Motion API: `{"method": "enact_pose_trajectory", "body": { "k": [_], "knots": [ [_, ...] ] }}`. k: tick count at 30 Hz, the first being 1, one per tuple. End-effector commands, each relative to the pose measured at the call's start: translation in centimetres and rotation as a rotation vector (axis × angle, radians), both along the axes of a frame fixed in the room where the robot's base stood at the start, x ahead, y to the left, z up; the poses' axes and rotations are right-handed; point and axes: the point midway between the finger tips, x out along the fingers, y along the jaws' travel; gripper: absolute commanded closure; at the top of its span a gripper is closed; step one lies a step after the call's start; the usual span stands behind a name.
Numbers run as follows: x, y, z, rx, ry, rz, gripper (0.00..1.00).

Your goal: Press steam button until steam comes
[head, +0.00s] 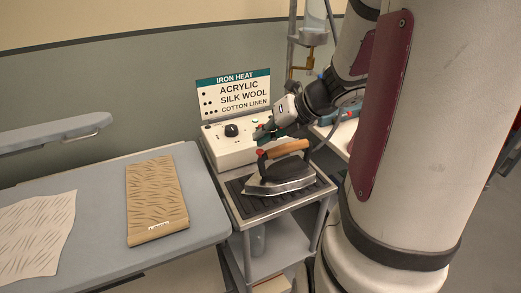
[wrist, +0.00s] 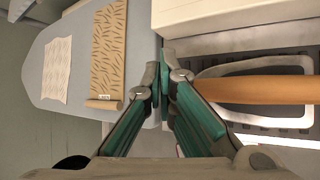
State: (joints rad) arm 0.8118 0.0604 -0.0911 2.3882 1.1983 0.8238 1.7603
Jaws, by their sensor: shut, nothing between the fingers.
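The iron (head: 280,175), with a wooden handle (head: 287,149), rests on a dark ribbed rest pad (head: 243,206) on a small cart. A red button (head: 260,152) shows at the front left end of the handle. My gripper (head: 262,133) is shut and empty, just above and behind that button, apart from it as far as I can tell. In the wrist view my gripper (wrist: 165,80) has its green fingers together, left of the wooden handle (wrist: 265,89). The red button is not clear in the wrist view. No steam shows.
A white control box (head: 222,151) with a black knob (head: 231,130) stands behind the iron. An iron heat sign (head: 233,92) stands behind it. The grey ironing board (head: 100,215) at left holds a patterned tan folded cloth (head: 155,200) and a pale cloth (head: 35,232).

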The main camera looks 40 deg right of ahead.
Motion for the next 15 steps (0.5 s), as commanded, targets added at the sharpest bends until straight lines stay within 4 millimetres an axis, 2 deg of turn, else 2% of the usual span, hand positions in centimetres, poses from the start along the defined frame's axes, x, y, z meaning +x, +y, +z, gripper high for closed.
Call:
{"method": "enact_pose_trajectory", "body": {
  "k": [5,15],
  "knots": [
    [-0.1,0.0,0.4,0.000,0.000,0.000,1.00],
    [-0.2,0.0,3.1,-0.001,0.000,0.001,1.00]
  ]
}}
